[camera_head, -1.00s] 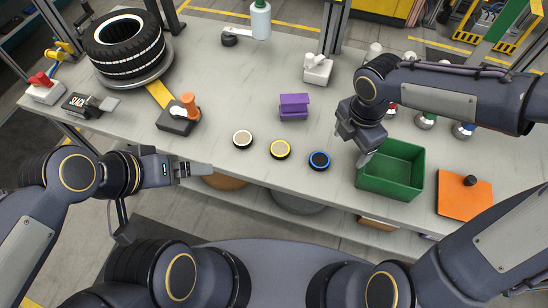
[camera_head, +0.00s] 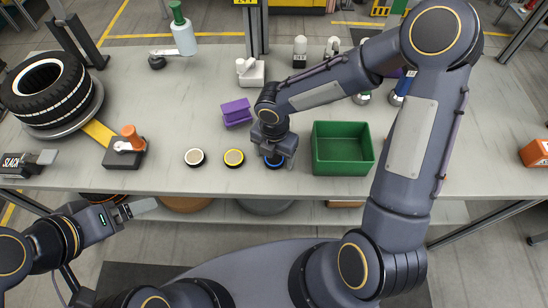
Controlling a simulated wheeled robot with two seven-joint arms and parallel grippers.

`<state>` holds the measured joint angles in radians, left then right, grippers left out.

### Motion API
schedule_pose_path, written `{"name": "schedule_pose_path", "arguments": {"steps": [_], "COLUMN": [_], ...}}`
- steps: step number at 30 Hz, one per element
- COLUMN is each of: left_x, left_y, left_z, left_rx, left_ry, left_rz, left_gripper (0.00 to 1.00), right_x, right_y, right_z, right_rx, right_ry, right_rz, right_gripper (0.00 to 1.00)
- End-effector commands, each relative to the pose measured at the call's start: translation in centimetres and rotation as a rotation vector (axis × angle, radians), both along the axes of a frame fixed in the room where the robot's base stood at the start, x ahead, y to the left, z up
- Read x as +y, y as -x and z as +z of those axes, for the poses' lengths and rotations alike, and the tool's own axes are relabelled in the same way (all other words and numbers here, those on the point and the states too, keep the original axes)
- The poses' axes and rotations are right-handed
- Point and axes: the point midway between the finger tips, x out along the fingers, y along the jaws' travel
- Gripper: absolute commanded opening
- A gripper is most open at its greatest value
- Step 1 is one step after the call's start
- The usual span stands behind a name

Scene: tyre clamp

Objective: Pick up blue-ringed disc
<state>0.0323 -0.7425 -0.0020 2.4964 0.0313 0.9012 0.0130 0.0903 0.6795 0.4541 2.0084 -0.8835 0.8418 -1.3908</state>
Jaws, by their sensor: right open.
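The blue-ringed disc (camera_head: 274,162) lies flat on the light table, left of the green bin. My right gripper (camera_head: 275,157) is directly over it and hides much of it. The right jaws are open, with the fingers down close to the disc; I cannot tell whether they touch it. A yellow-ringed disc (camera_head: 234,157) and a white-ringed disc (camera_head: 195,157) lie to its left in a row. My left gripper (camera_head: 138,209) is in front of the table's front edge, away from the discs; its finger gap is not clear.
The green bin (camera_head: 343,169) stands right of the disc. A purple block (camera_head: 236,113) lies behind the discs.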

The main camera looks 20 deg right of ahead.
Motion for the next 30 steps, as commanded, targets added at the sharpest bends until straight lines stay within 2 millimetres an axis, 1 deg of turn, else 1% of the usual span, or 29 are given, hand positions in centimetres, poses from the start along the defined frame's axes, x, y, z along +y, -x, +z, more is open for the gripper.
{"name": "schedule_pose_path", "arguments": {"steps": [3, 14, 23, 26, 29, 30], "left_x": [0.0, 0.0, 0.0, 0.0, 0.0, 0.0], "left_y": [0.0, 0.0, 0.0, 0.0, 0.0, 0.0], "left_z": [0.0, 0.0, 0.0, 0.1, 0.1, 0.2], "left_rx": [0.000, 0.000, 0.000, 0.000, 0.000, 0.000], "left_ry": [0.000, 0.000, 0.000, 0.000, 0.000, 0.000], "left_rz": [0.000, 0.000, 0.000, 0.000, 0.000, 0.000], "left_gripper": [0.94, 0.94, 0.94, 0.94, 0.94, 0.94], "right_x": [0.0, 0.0, 0.0, 0.0, 0.0, 0.0], "right_y": [0.0, 0.0, 0.0, 0.0, -0.1, -0.1], "right_z": [0.0, 0.1, 0.3, 0.9, 2.1, 2.7], "right_rx": [0.000, 0.000, -0.001, -0.001, -0.004, -0.004], "right_ry": [0.000, 0.000, 0.001, 0.001, 0.000, 0.001], "right_rz": [0.000, -0.001, -0.001, -0.003, -0.003, -0.003], "right_gripper": [0.74, 0.27, 0.27, 0.27, 0.27, 0.27]}}
